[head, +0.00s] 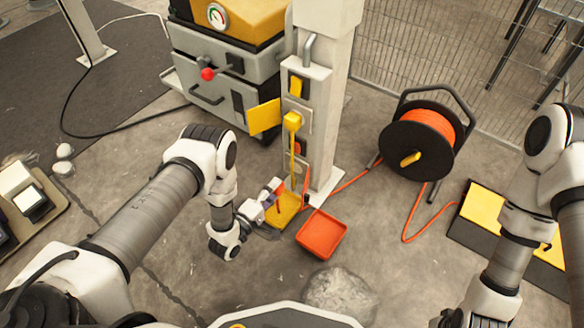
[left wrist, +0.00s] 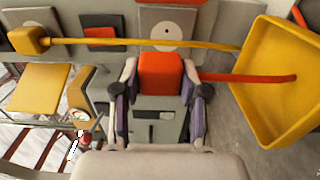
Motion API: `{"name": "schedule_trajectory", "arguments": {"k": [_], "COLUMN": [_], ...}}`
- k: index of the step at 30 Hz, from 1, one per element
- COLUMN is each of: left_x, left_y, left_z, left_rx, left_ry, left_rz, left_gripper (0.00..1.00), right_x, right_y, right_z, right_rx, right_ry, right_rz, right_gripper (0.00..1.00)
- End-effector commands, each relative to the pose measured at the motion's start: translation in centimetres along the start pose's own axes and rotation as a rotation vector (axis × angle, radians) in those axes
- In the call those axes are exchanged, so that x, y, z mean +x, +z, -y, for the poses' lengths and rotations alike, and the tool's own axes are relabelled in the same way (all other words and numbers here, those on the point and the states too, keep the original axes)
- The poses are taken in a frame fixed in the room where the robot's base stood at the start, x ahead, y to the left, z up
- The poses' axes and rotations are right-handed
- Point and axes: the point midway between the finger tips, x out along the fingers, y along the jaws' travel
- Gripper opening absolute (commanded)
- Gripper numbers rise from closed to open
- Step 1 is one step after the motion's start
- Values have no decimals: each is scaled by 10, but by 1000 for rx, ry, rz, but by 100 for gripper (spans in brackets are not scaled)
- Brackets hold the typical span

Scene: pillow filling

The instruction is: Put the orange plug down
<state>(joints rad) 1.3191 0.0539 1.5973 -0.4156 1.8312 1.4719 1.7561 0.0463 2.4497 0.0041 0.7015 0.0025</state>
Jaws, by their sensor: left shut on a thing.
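The orange plug (left wrist: 160,72) is between the fingertips of my left gripper (left wrist: 158,95) in the left wrist view. The fingers are shut on its sides. An orange cable (left wrist: 250,78) runs from the plug to the right, across the yellow tray (left wrist: 268,95). In the head view my left gripper (head: 276,192) is low beside the post, just above the yellow tray (head: 284,212). The orange tray (head: 321,234) lies right of it and looks empty. I cannot tell whether the plug touches anything. My right gripper is out of view.
A yellow plug (head: 292,121) sits on the post (head: 322,100), its yellow cable (head: 292,160) hanging to the yellow tray. An orange cable reel (head: 425,140) stands right. A grey and yellow machine (head: 205,70) stands behind. The floor in front of the orange tray is mostly clear.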

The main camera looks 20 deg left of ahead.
Motion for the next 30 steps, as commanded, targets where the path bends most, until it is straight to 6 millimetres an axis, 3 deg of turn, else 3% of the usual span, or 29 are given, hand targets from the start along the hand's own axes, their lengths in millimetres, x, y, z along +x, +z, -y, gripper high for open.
{"name": "schedule_trajectory", "arguments": {"k": [1,5,22,26,30], "left_x": [-6,-18,-19,-2,24], "left_y": [0,0,0,-6,-13], "left_z": [-8,-13,-11,-48,-129], "left_rx": [-1,-1,0,2,3], "left_ry": [-2,0,1,6,9], "left_rz": [-1,-1,0,-6,-18], "left_gripper": [0,0,0,0,0], "right_x": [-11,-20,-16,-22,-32], "right_y": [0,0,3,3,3], "right_z": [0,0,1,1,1], "right_rx": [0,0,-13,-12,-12], "right_ry": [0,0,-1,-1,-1], "right_rz": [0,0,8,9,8], "right_gripper": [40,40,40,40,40]}}
